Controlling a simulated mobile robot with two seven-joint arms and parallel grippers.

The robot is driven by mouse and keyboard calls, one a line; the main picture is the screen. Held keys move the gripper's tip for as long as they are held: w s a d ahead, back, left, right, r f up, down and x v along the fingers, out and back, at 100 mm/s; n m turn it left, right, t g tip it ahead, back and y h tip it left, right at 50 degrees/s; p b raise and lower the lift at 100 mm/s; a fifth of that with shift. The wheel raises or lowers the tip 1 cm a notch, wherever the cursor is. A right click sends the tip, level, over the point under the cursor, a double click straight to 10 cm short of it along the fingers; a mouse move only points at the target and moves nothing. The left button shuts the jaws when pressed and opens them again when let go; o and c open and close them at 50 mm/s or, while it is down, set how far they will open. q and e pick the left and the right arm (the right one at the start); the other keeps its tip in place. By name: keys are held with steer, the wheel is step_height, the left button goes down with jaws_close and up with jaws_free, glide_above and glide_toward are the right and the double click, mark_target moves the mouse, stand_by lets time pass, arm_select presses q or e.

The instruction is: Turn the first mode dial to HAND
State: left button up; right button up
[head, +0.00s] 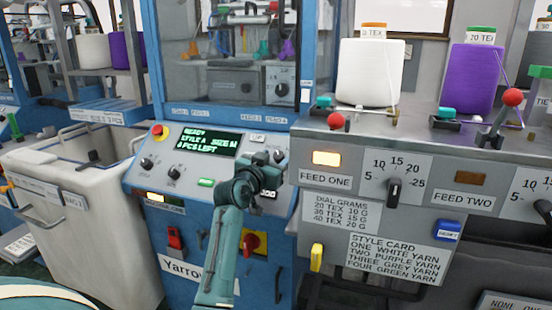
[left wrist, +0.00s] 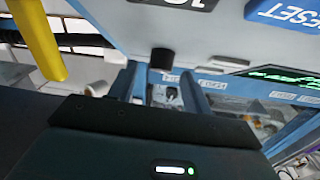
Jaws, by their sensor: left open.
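The first machine's blue panel (head: 220,135) carries a lit green display (head: 209,141) and several black knobs. Two knobs, one at the left (head: 147,163) and one beside it (head: 174,172), are clear of my arm. Another dark knob (head: 278,157) shows at the panel's right, right by my left gripper (head: 262,172). I cannot read HAND on any of them. My left gripper covers part of the panel's right side. In the left wrist view its two fingers (left wrist: 160,82) are apart, and a black knob (left wrist: 162,58) shows near their tips; contact cannot be told. The right gripper is out of view.
White (head: 370,75) and purple (head: 480,75) yarn cones stand on top. A pale bin (head: 85,220) stands at left.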

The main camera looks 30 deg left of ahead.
arm_select(q)
steer(key=shift+w+a, duration=0.15)
steer(key=shift+w, duration=0.65)
steer(key=c, duration=1)
steer(key=shift+o, duration=0.2)
